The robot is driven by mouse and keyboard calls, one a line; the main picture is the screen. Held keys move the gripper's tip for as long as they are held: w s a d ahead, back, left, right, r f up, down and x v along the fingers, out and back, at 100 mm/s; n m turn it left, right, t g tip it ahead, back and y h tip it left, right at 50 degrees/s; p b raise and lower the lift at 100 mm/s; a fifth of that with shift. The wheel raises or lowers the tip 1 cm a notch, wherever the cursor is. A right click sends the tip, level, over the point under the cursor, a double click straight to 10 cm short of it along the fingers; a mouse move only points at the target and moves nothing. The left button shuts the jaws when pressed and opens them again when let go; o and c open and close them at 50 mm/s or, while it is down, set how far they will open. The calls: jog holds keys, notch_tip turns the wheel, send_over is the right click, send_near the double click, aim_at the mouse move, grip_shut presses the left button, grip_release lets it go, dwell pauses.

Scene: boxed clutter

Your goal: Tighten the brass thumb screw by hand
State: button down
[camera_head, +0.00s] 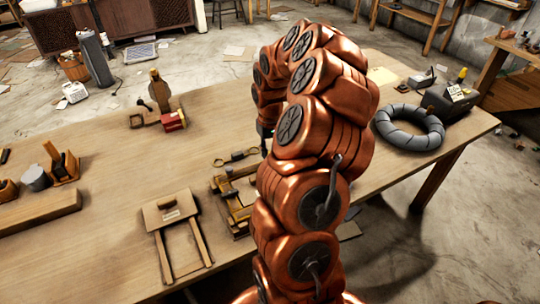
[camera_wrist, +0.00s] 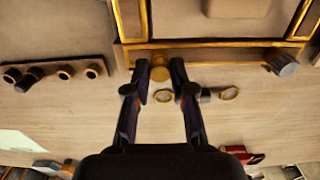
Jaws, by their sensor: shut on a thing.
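In the wrist view, the brass thumb screw (camera_wrist: 161,73) shows as a round brass head between the two dark fingers of my gripper (camera_wrist: 160,66). The fingers are closed on its sides, near the edge of a wooden frame with gold-coloured trim (camera_wrist: 205,43). How far the screw is threaded in cannot be seen. In the head view, my copper-coloured arm hides the screw and most of the gripper. A wooden fixture (camera_head: 236,200) is partly visible left of the arm.
Ring-ended metal pieces (camera_head: 237,157) lie on the table (camera_head: 110,170) behind the fixture. A wooden frame with two legs (camera_head: 172,215) lies left of it. A grey ring (camera_head: 408,127) lies to the right. A red item (camera_head: 173,121) stands farther back. Bare tabletop shows between them.

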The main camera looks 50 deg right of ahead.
jog(key=shift+f+m+b, duration=0.1)
jog(key=shift+m+b, duration=1.2)
jog(key=shift+b, duration=0.5)
jog(key=shift+m+b, duration=1.15)
jog(key=shift+m, duration=0.05)
jog(key=shift+f+m+b, duration=0.1)
jog(key=shift+m+b, duration=1.7)
jog(key=shift+b, duration=0.15)
jog(key=shift+m+b, duration=0.5)
jog(key=shift+m, duration=0.2)
jog(key=shift+b, duration=0.3)
jog(key=shift+m+b, duration=0.85)
jog(key=shift+m, duration=0.45)
jog(key=shift+m+b, duration=0.6)
jog(key=shift+m, duration=0.6)
